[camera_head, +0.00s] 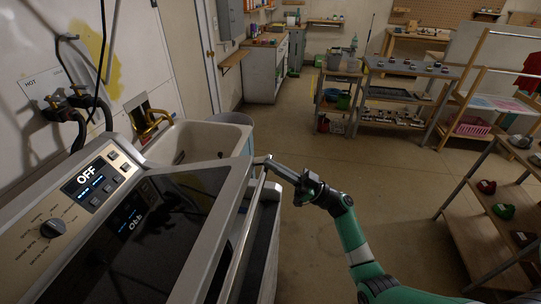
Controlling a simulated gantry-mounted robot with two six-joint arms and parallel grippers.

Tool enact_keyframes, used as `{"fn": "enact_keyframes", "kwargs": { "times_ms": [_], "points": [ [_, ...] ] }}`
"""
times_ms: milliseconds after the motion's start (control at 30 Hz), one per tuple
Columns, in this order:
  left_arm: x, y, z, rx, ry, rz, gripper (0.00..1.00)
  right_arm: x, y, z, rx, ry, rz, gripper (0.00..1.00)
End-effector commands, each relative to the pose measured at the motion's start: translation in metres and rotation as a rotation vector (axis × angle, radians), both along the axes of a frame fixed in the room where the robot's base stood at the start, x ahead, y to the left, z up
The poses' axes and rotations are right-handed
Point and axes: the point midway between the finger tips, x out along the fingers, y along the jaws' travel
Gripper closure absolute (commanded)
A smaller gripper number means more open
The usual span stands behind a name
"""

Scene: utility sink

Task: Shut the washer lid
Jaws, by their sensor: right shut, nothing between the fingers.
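The washer (45,233) fills the lower left, its control panel display reading OFF. Its lid (158,240) has a dark glass panel in a pale frame, with the display reflected in the glass. The lid lies low over the washer top, and its front edge stands a little off the rim on the right, with a gap showing. My right gripper (262,160) comes in from the right, shut and empty. Its fingertips are at the lid's far front corner; I cannot tell whether they touch it. My left gripper is out of view.
Hoses hang on the left wall. Shelves (405,95) stand at the back, and a rack (488,215) at the right. The floor between is clear.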

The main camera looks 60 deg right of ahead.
Motion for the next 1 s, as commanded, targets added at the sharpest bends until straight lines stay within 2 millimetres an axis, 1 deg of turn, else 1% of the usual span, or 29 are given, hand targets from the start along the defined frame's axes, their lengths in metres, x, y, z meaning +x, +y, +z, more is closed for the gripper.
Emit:
{"fn": "enact_keyframes", "kwargs": {
  "times_ms": [33,100,233,300,400,600,1000],
  "points": [
    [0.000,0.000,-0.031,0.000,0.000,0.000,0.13,-0.003,-0.001,-0.034,0.012,-0.023,0.002,1.00],
    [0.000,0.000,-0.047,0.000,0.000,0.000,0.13,-0.009,-0.002,-0.052,0.020,-0.065,0.002,1.00],
    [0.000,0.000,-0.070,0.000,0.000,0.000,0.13,-0.018,-0.006,-0.077,0.019,-0.083,-0.005,1.00],
    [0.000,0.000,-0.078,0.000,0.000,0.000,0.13,-0.022,-0.007,-0.088,0.019,-0.083,-0.008,1.00],
    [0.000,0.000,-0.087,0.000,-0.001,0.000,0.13,-0.025,-0.009,-0.099,0.018,-0.082,-0.011,1.00],
    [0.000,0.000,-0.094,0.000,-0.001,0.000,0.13,-0.028,-0.011,-0.108,0.017,-0.082,-0.013,1.00],
    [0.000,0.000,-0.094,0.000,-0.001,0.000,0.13,-0.029,-0.011,-0.107,0.017,-0.082,-0.015,1.00]
  ]
}}
